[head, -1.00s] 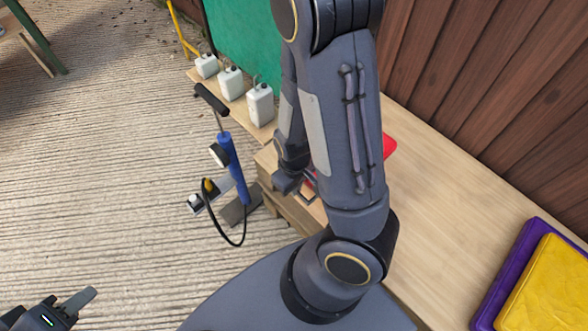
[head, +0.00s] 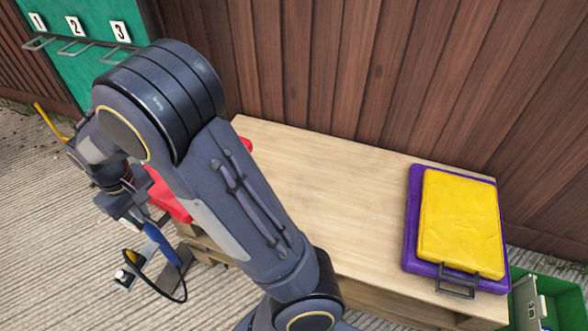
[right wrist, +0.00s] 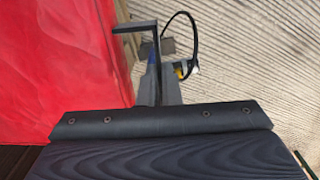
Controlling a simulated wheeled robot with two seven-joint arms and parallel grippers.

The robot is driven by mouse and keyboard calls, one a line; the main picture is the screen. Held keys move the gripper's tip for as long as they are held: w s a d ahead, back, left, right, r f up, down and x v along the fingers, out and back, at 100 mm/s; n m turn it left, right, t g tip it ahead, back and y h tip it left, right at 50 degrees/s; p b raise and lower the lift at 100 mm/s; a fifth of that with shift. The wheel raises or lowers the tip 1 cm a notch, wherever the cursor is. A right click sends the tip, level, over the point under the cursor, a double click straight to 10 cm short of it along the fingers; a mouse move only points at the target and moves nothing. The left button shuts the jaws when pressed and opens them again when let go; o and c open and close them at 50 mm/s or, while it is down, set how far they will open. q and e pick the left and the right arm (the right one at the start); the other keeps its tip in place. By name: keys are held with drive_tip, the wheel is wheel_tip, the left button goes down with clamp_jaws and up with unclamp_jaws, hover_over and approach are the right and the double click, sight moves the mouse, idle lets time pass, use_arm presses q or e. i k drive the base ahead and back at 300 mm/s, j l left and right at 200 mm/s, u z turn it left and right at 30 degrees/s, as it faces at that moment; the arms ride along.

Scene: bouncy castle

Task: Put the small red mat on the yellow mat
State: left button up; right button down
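The red mat (head: 168,196) is partly hidden behind my right arm and reaches out past the table's left edge. In the right wrist view its red surface (right wrist: 60,70) fills the left side, with a dark grey handle (right wrist: 152,60) at its edge. My right gripper (head: 132,216) is at that edge and appears shut on the handle; the fingertips are hard to see. The yellow mat (head: 460,222) lies flat on a larger purple mat (head: 412,235) at the table's right end. My left gripper is out of view.
The wooden table (head: 345,205) is clear between the red and yellow mats. A plank wall (head: 400,80) stands behind it. A green crate (head: 560,295) is at the right, a blue pump (head: 160,245) on the floor at the left. A green board (head: 85,60) with numbered hooks stands back left.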

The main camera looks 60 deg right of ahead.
sight(457, 220)
drive_tip(key=l+z, duration=0.1)
drive_tip(key=z, duration=0.8)
drive_tip(key=i+l+z, duration=0.1)
drive_tip(key=z, duration=0.8)
drive_tip(key=i+l, duration=0.05)
